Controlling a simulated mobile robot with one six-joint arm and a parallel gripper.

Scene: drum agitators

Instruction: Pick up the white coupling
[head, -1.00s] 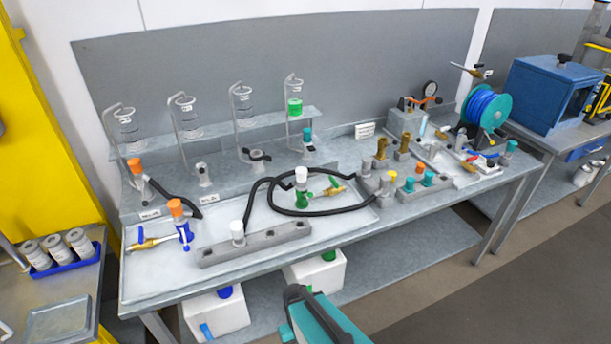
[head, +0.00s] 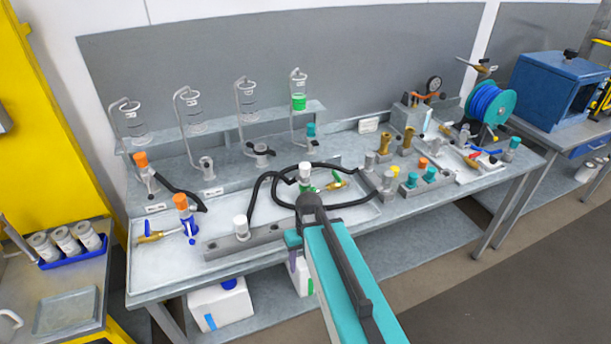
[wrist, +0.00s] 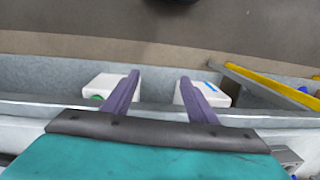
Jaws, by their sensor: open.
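A white coupling (head: 240,222) stands upright in the grey bar (head: 262,237) at the front of the bench, with a black hose near it. Another white cap-like piece (head: 305,169) tops a green fitting behind my arm. My gripper (wrist: 159,78) is open and empty, its two purple fingers spread apart in the wrist view. In the head view the gripper is at the bench's front edge, to the right of the bar's coupling and apart from it. My arm covers the bar's right end. No white coupling shows in the wrist view.
A black hose (head: 340,205) loops across the tray. Orange-topped fittings (head: 181,201) stand at the left, and teal and yellow couplings (head: 411,180) at the right. White containers (head: 219,305) sit under the bench. The floor in front is clear.

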